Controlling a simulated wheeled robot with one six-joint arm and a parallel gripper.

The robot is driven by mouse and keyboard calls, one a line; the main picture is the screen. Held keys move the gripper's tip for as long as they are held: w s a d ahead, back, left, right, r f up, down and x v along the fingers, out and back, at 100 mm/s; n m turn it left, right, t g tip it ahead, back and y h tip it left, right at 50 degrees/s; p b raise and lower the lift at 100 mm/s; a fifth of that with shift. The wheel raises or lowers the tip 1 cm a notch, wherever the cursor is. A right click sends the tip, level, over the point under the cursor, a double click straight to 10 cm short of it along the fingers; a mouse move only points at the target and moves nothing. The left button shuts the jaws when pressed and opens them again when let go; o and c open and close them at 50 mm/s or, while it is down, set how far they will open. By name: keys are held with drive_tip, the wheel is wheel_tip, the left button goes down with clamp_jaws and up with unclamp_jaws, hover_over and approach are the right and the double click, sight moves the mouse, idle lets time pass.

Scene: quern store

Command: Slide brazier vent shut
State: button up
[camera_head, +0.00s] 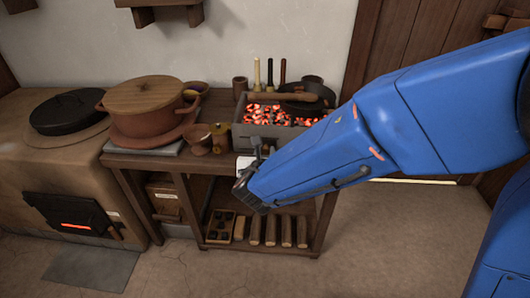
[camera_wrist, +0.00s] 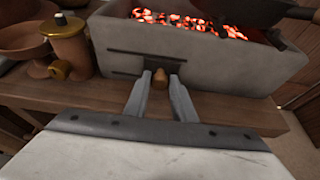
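The brazier is a grey stone box (camera_head: 262,134) with glowing coals on the wooden table. In the wrist view its front wall (camera_wrist: 235,62) fills the upper middle. A small brown knob (camera_wrist: 159,82) stands out from the vent (camera_wrist: 128,65), which has dark horizontal rails and a dark patch behind the knob. My gripper (camera_wrist: 160,75) is open, with one finger on each side of the knob and narrow gaps showing. I cannot tell how far the vent is open. In the head view my arm hides the brazier's lower right front.
A dark pan (camera_head: 305,100) sits over the coals' right side. Small brown pots (camera_head: 198,141) and a brass-trimmed jar (camera_wrist: 68,45) stand left of the brazier. A large lidded pot (camera_head: 147,115) is farther left. The table's front edge lies below the gripper.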

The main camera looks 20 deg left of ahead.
drive_tip(key=o, duration=0.4)
drive_tip(key=shift+w+d, duration=0.1)
drive_tip(key=shift+d, duration=0.2)
drive_tip(key=v, duration=1.7)
drive_tip(key=shift+s, duration=0.25)
